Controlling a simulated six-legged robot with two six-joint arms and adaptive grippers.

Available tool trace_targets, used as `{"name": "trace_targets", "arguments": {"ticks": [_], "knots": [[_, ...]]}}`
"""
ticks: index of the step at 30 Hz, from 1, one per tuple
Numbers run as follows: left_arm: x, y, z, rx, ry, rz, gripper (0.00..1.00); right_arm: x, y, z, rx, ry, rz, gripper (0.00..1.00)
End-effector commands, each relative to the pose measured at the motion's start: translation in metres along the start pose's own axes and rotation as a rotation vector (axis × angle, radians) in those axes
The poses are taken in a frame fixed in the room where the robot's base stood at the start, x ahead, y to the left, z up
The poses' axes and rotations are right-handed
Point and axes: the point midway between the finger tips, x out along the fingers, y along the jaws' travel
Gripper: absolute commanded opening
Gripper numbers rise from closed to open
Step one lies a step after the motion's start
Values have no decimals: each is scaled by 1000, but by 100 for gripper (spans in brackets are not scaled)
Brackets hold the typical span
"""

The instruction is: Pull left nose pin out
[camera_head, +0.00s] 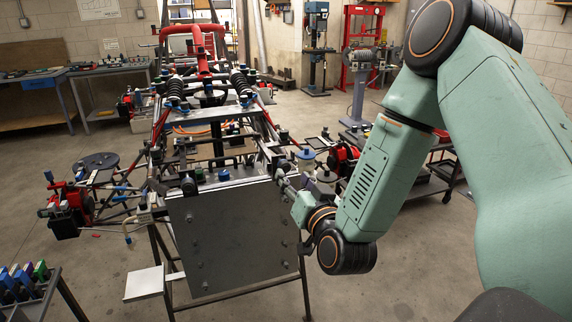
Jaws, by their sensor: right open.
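The tube chassis (215,130) stands on a dark frame, its nose end toward me. A flat grey plate (235,238) hangs upright at that end. A blue-capped fitting (224,175) and a dark knob (188,186) sit along the plate's top edge. I cannot make out which small part is the left nose pin. My left gripper is not in view.
A red hub assembly (68,209) sticks out at the left. A small white tray (144,283) juts out low beside the plate. A rack with blue and green items (28,280) stands at lower left.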

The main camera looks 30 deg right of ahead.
Motion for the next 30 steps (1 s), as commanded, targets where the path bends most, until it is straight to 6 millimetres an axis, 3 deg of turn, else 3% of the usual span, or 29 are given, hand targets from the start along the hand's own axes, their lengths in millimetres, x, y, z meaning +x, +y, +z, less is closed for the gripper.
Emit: {"name": "trace_targets", "arguments": {"ticks": [6, 12, 24, 30], "knots": [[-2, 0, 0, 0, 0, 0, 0, 35, -1, -1, -3, 2, -2, 48], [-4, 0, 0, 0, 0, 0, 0, 56, -1, -1, -2, 1, -2, 48], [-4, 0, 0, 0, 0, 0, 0, 62, 0, 0, 0, -1, 0, 47], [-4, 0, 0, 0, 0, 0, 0, 62, 0, 0, 0, -1, 0, 30]]}}
